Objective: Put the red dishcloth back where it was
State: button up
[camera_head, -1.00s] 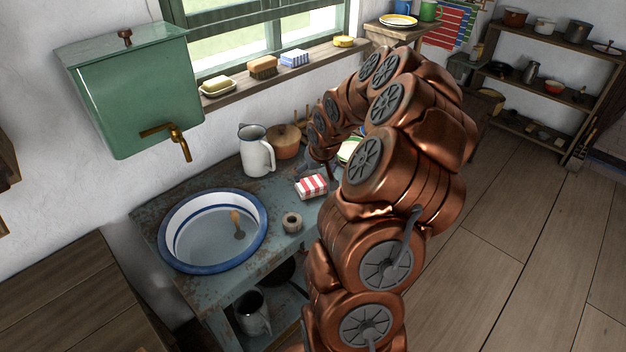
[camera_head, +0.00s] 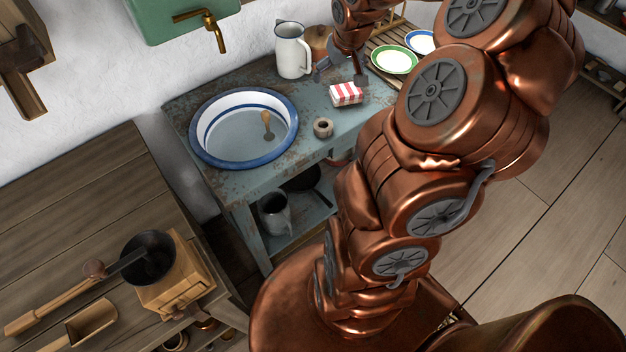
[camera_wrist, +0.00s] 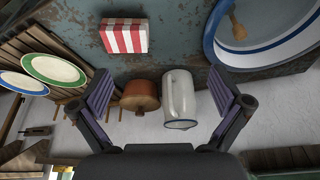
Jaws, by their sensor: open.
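The red dishcloth (camera_head: 346,94) is a folded block with red and white stripes. It lies on the blue-grey worn table (camera_head: 240,184), right of the basin. It also shows at the top of the wrist view (camera_wrist: 124,38). My gripper (camera_head: 341,73) is above the table at the dishcloth's far side, pointing down. In the wrist view, its two fingers (camera_wrist: 160,90) are wide apart with nothing held between them. The dishcloth lies beyond the fingertips, apart from them. The windowsill is outside both current views.
A lidded brown pot (camera_wrist: 140,95) is beside the jug. Plates (camera_head: 394,60) rest on a slatted rack.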

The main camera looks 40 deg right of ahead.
jog(key=s+a+r+n+g, duration=0.2)
jog(key=s+a, duration=0.5)
jog(key=a, duration=0.4)
jog(key=s+a+r+n+g, duration=0.1)
jog(key=s+a+r, duration=0.1)
jog(key=s+a, duration=0.75)
jog(key=s+a+g+y, duration=0.1)
jog(key=s+a+g, duration=0.1)
jog(key=s+a, duration=0.6)
jog(key=shift+s+a+n, duration=0.15)
jog(key=shift+s+n, duration=0.25)
jog(key=shift+s, duration=0.15)
